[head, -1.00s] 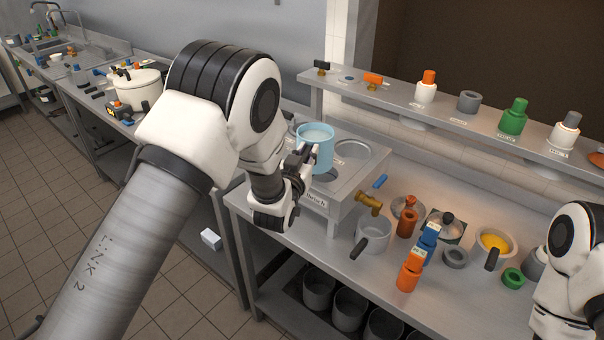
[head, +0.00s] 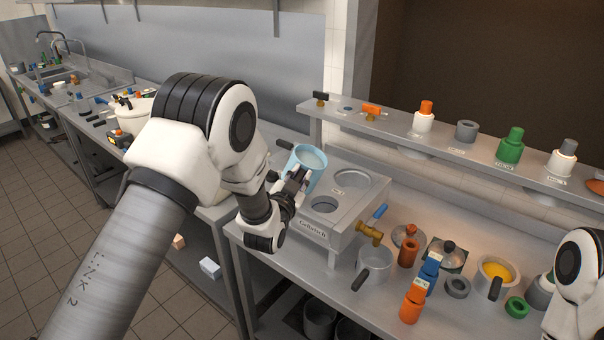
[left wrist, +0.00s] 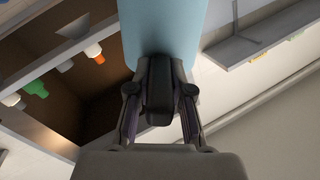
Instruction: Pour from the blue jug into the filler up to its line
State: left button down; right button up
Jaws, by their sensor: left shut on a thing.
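The light blue jug (head: 311,158) is in my left gripper (head: 297,180), which is shut on it. The jug tilts slightly, with its open top showing, above the back left part of a steel box (head: 338,222). In the left wrist view the jug's blue wall (left wrist: 160,30) fills the top middle, and the gripper (left wrist: 160,85) closes on a dark part against it. The box has round openings in its top and a brass tap (head: 369,231) with a blue lever. I cannot make out a fill line. My right gripper is out of view.
Orange and blue bottles (head: 411,305), a grey ring (head: 457,287) and a bowl of yellow contents (head: 496,272) stand to the right. A shelf (head: 440,142) with several bottles runs behind.

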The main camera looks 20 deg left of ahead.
pick_arm(q)
jog(key=shift+r+m, duration=0.2)
jog(key=shift+m, duration=0.6)
jog(key=shift+d+f+m, duration=0.1)
jog(key=shift+f+m, duration=0.15)
jog(key=shift+m, duration=0.25)
jog(key=shift+w+f+m+b, duration=0.1)
jog(key=shift+f+m+b, duration=0.25)
jog(key=shift+m+b, duration=0.35)
jog(key=m+b, duration=0.1)
jog(key=d+f+m+b, duration=0.1)
jog(key=m, duration=0.1)
jog(key=m+b, duration=0.1)
jog(key=m, duration=0.1)
jog(key=shift+d+f, duration=0.25)
jog(key=shift+f, duration=0.05)
dwell(0.6)
jog(key=n, duration=0.2)
jog(key=r+n, duration=0.1)
jog(key=n, duration=0.1)
jog(key=shift+d+r+n+b, duration=0.2)
jog(key=shift+n+b, duration=0.2)
